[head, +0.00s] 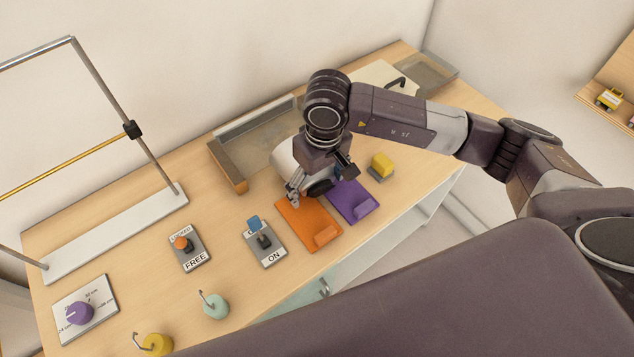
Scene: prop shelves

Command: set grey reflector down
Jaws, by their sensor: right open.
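My right gripper (320,182) is over the wooden table, its jaws open, pointing down near the upper ends of the orange pad (297,220) and the purple pad (352,204). A pale grey rounded thing (284,157), which looks like the grey reflector, shows behind and beside the gripper. A dark round part sits between the fingers; I cannot tell whether it belongs to the reflector. My wrist hides much of the reflector, so its contact with the table and the fingers is unclear. My left gripper is not in view.
A tray (240,184) stands behind the gripper. A yellow block (383,160) is right of it. Switch plates (188,247) (266,246), a purple dial (79,313), hooked weights (215,306) (157,343) and a metal frame (110,232) occupy the left. A grey bin (440,69) stands at the back right.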

